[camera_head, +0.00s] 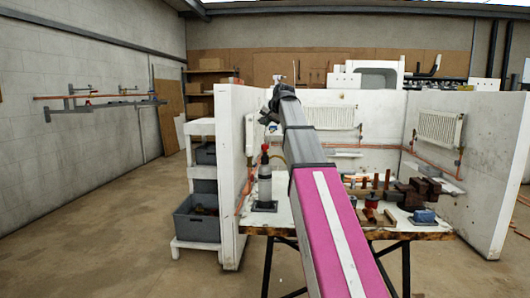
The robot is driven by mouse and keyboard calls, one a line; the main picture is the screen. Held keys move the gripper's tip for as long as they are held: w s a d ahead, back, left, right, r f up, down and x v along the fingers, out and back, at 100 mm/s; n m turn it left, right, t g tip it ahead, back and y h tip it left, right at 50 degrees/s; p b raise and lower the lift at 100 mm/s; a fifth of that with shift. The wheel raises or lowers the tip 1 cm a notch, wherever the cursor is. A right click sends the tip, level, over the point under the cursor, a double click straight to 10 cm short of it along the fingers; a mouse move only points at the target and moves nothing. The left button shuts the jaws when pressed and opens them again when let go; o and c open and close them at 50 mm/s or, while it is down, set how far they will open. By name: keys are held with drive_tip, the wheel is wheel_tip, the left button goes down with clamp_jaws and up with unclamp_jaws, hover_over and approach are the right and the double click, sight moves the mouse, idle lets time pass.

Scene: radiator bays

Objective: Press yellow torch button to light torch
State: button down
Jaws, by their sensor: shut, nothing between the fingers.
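A grey cylinder with a red top (265,187), which looks like the torch, stands upright on a dark base at the left end of the workbench. I cannot make out a yellow button on it at this size. My arm reaches forward over the bench, and my gripper (267,117) is at its far end, small and dark, in front of the white partition. It appears above the torch in the picture and apart from it. It is shut and empty. My arm hides part of the bench and the bay behind it.
The workbench (262,220) also holds a dark vise (413,192), a blue object (424,216), a red can (371,201) and wooden blocks. White partitions (231,150) with radiators (440,128) enclose it. Grey bins (197,221) stand on shelves at left. The left floor is clear.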

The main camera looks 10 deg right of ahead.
drive_tip(key=shift+f, duration=0.15)
drive_tip(key=shift+f, duration=4.25)
drive_tip(key=shift+f, duration=0.15)
drive_tip(key=shift+f, duration=0.3)
drive_tip(key=shift+f, duration=0.4)
drive_tip(key=shift+r, duration=0.85)
drive_tip(key=shift+r, duration=0.1)
drive_tip(key=shift+r, duration=2.4)
